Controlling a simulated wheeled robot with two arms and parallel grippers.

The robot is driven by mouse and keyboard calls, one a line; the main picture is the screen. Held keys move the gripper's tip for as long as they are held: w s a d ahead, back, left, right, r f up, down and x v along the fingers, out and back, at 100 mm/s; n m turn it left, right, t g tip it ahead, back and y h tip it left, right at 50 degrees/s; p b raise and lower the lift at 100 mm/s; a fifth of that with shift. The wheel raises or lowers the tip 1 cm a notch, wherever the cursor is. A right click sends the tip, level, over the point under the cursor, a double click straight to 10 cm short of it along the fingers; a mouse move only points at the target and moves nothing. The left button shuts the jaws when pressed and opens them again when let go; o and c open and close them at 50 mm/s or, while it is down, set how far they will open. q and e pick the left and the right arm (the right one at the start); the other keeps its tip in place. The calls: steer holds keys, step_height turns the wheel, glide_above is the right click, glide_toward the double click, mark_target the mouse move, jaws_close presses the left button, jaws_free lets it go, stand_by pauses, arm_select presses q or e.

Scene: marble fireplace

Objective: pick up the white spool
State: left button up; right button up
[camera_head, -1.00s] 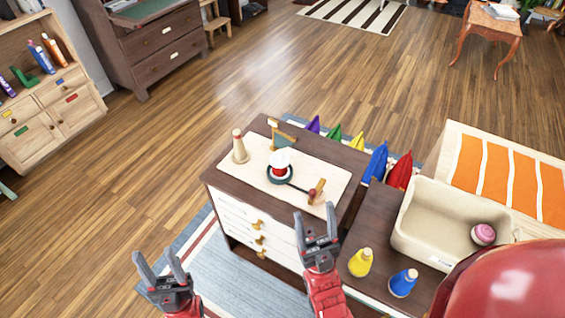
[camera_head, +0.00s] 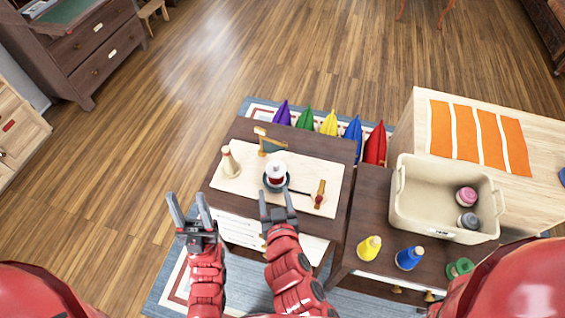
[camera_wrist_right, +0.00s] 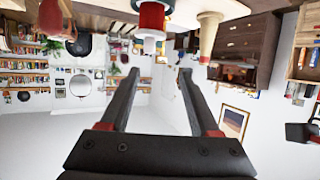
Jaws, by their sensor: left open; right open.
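A white spool (camera_head: 276,173) with a red part stands on a round dark dish on the light mat of the dark cabinet. In the right wrist view, which is upside down, a white-and-red piece (camera_wrist_right: 152,17) shows at the top, just beyond the fingertips. My right gripper (camera_head: 278,197) is open and empty, just in front of the dish and apart from the spool. Its two fingers also show open in the right wrist view (camera_wrist_right: 157,74). My left gripper (camera_head: 190,204) is open and empty, left of the cabinet's front.
On the mat, a cream cone (camera_head: 229,161) stands left, a small wooden stand (camera_head: 268,143) behind and a wooden piece (camera_head: 320,194) right. A beige bin (camera_head: 423,214) holds pink and grey spools.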

mark_target(275, 167)
steer(key=shift+m, duration=0.3)
steer(key=x, duration=0.3)
steer(key=d+x, duration=0.1)
steer(key=x, duration=0.6)
steer(key=shift+w+d+f, duration=0.2)
steer(key=shift+w+f, duration=0.1)
steer(key=shift+w, duration=0.05)
steer(key=shift+w+f, duration=0.25)
steer(key=shift+w, duration=0.25)
steer(key=shift+w+p, duration=0.4)
steer(key=shift+w, duration=0.1)
steer(key=p+x, duration=0.1)
steer(key=x, duration=0.2)
steer(key=shift+w+d+f, duration=0.1)
steer(key=shift+d, duration=0.1)
steer(key=shift+w+f, duration=0.3)
steer(key=shift+w, duration=0.15)
steer(key=shift+c, duration=0.3)
jaws_close()
